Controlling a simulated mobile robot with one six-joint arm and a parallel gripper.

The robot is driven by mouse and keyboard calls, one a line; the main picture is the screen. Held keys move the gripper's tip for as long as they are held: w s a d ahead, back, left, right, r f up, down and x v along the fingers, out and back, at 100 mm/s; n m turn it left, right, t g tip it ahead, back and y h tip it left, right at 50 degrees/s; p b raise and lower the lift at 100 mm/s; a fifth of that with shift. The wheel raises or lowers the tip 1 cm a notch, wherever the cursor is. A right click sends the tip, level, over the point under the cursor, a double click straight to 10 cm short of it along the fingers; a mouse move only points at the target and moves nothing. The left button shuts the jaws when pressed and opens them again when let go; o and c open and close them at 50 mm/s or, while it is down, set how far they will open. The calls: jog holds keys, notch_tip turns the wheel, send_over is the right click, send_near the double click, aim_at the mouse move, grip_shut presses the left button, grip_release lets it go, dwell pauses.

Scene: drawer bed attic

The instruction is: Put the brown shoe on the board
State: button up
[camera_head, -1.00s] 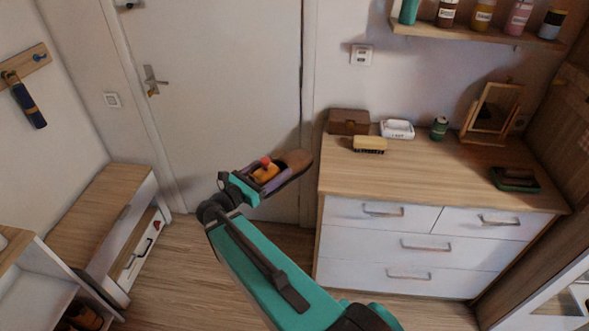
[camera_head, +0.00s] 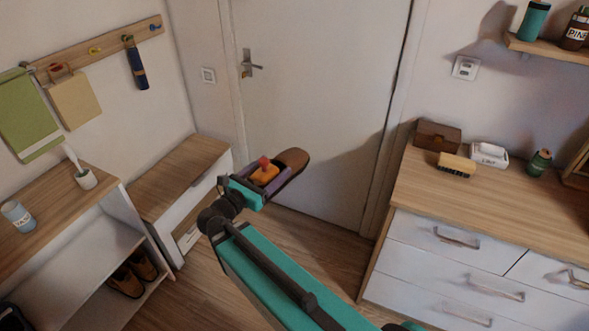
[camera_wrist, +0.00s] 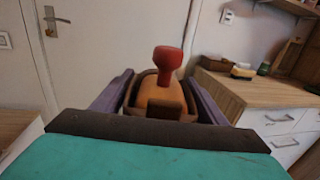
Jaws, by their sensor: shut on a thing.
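The brown shoe (camera_head: 293,159) is held in the air in front of the door, its rounded toe pointing away from me. An orange insert with a red knob (camera_head: 264,162) sits in its opening. My gripper (camera_head: 268,178) is shut on the shoe, with a purple finger along each side. In the wrist view the gripper (camera_wrist: 160,92) has the orange insert (camera_wrist: 162,92) and red knob between its fingers. They hide most of the shoe there. I cannot tell which thing is the board.
A low bench (camera_head: 182,172) stands left of the door. A shelf unit (camera_head: 85,195) at the left holds brown shoes (camera_head: 133,273) low down. The dresser (camera_head: 510,215) at the right carries a box (camera_head: 437,136), a brush (camera_head: 456,165) and a white dish (camera_head: 489,155). Floor shows between them.

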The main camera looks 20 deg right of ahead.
aim_at(257, 170)
jog(key=shift+n+t+y, duration=0.4)
jog(key=shift+t, duration=0.2)
jog(key=a, duration=0.4)
jog(key=shift+w+r, duration=0.15)
jog(key=shift+w, duration=0.2)
jog(key=shift+w+a, duration=0.15)
jog(key=shift+a, duration=0.1)
jog(key=shift+d, duration=0.15)
